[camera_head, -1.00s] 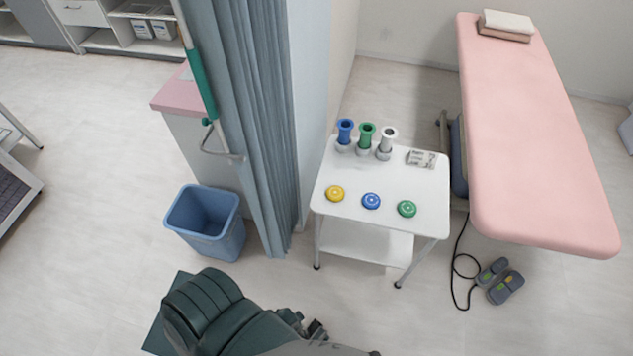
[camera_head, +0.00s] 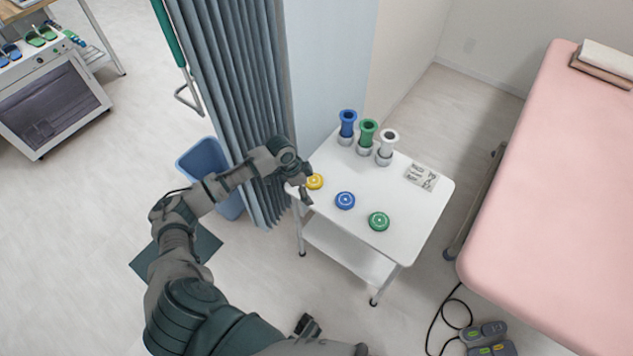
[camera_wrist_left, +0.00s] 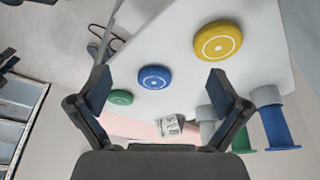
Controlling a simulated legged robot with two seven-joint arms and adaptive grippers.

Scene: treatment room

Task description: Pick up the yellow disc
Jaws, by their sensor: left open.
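The yellow disc (camera_head: 314,181) lies flat at the left edge of the white cart's top (camera_head: 408,208). My left gripper (camera_head: 305,186) is right beside it at that edge, open and empty. In the left wrist view the yellow disc (camera_wrist_left: 217,41) lies beyond the right fingertip, not between the fingers of the open left gripper (camera_wrist_left: 160,90). A blue disc (camera_head: 345,200) and a green disc (camera_head: 378,221) lie in a row with it. My right gripper (camera_head: 307,326) seems to show low in the head view, too small to tell its jaws.
Blue (camera_head: 347,126), green (camera_head: 367,135) and white (camera_head: 386,146) spool-like holders stand at the back of the cart beside a printed card (camera_head: 421,177). A curtain (camera_head: 235,90) and blue bin (camera_head: 205,160) are left, a pink bed (camera_head: 560,190) right.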

